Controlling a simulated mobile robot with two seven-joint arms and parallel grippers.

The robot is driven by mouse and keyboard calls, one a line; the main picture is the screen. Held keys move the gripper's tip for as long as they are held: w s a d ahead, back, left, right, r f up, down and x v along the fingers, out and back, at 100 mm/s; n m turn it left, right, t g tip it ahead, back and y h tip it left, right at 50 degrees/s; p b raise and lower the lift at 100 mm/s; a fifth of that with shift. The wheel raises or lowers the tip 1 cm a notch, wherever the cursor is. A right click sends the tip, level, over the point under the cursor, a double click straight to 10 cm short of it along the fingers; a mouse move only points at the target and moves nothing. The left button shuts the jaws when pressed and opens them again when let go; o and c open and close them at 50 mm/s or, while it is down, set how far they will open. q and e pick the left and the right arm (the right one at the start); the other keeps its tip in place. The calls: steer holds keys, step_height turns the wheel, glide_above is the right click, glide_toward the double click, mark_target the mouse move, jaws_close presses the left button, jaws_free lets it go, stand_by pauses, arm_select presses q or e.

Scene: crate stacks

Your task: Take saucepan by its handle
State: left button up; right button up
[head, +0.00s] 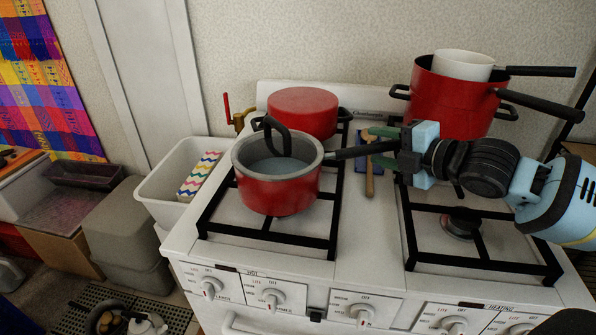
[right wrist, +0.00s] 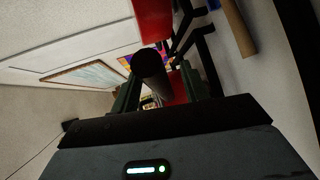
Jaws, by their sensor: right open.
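The red saucepan (head: 277,195) stands on the front left burner, with its grey inside showing and a dark loop (head: 272,137) rising at its rim. Its long black handle (head: 352,151) points right, toward my right gripper (head: 390,147). The right gripper is open, with its fingers around the handle's outer end. In the right wrist view the dark handle (right wrist: 150,66) lies between the two fingers (right wrist: 160,95), with gaps beside it. Part of the handle's end is hidden by the gripper in the head view. My left gripper is not in view.
A red lidded pot (head: 303,112) stands behind the saucepan. A larger red pot (head: 450,98) with a white pan (head: 463,65) on it stands at the back right, handles jutting right. A wooden utensil (head: 369,180) lies below the handle. A white bin (head: 160,188) stands left.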

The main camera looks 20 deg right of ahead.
steer(key=shift+c, duration=0.5)
jaws_close()
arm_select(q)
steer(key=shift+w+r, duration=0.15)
arm_select(e)
steer(key=shift+r, duration=0.2)
steer(key=shift+r, duration=0.1)
